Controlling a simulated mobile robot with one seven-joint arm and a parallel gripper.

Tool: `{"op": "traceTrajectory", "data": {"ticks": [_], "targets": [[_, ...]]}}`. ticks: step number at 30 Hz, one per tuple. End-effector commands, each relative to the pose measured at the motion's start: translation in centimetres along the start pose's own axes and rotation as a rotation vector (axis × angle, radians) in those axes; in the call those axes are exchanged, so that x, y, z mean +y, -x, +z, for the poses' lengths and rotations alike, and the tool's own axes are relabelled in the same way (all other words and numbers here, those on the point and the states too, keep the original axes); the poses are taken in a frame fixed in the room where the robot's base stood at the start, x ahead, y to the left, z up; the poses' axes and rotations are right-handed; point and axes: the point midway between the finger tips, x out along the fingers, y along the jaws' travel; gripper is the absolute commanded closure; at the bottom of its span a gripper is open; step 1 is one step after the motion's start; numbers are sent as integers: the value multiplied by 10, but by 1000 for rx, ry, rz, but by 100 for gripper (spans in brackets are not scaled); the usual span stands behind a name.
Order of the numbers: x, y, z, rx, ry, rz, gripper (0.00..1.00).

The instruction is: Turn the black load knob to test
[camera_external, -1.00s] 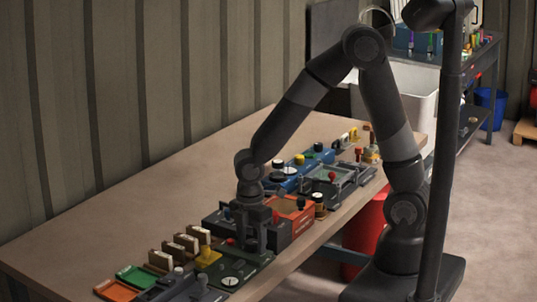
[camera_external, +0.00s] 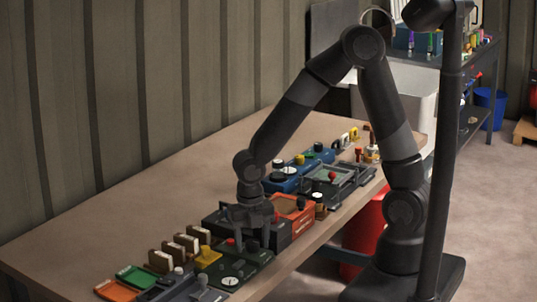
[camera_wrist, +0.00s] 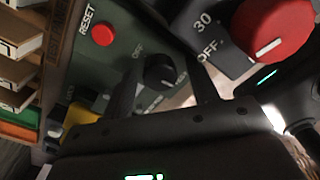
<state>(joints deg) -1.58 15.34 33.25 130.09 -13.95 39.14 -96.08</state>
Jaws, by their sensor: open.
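The black load knob (camera_wrist: 160,71) sits on a dark green panel (camera_wrist: 118,58) in the wrist view. Its white mark is at its lower right side, away from the OFF label at its upper left. Other lettering near the knob is too blurred to read. My gripper (camera_wrist: 163,66) is open, with one finger on each side of the knob in the wrist view; I cannot tell whether they touch it. In the external view my gripper (camera_external: 252,236) is over the far part of the green panel (camera_external: 236,273), and the knob is hard to make out there.
A red RESET button (camera_wrist: 102,34) is beside the knob. A large red knob (camera_wrist: 272,28) on a dark box with 30 and OFF labels is close to the right finger. Wooden card holders (camera_external: 186,242) stand left of the panel. The back of the table is clear.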

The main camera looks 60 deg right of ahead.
Motion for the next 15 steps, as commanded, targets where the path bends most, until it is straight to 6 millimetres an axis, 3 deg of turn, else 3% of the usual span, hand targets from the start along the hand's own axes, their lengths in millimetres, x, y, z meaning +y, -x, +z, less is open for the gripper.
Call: {"op": "traceTrajectory", "data": {"ticks": [6,15], "targets": [[0,3,0,-7,217,2,46],[0,67,0,-10,207,3,46]]}}
